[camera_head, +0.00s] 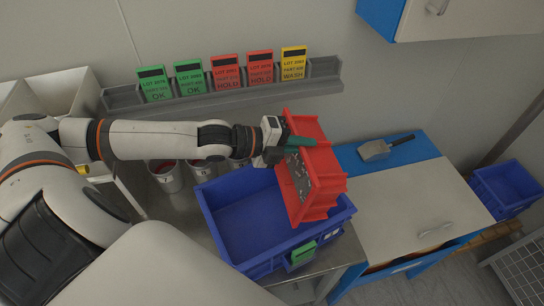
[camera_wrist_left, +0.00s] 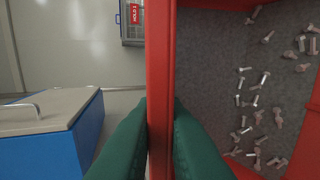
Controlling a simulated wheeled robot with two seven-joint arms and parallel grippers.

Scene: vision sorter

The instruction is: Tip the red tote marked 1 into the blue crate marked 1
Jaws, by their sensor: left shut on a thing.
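My left gripper (camera_head: 298,142) is shut on the rim wall of the red tote (camera_head: 325,170). In the left wrist view its green fingers (camera_wrist_left: 160,115) pinch the red wall (camera_wrist_left: 159,60) from both sides. The tote is held steeply tilted over the right part of the blue crate (camera_head: 268,262), its open side facing left. Several metal bolts (camera_wrist_left: 262,78) lie scattered on the tote's grey floor. The crate's visible floor looks empty; its right part is hidden by the tote. A green tag (camera_head: 303,253) hangs on the crate's front; its marking is unreadable. My right gripper is not in view.
A wall rack (camera_head: 215,102) with green, red and yellow cards is behind. Metal cans (camera_head: 166,176) stand left of the crate. A blue cabinet with a pale top (camera_head: 405,205) stands right, with a scoop (camera_head: 376,150) on it. Another blue crate (camera_head: 507,187) is far right.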

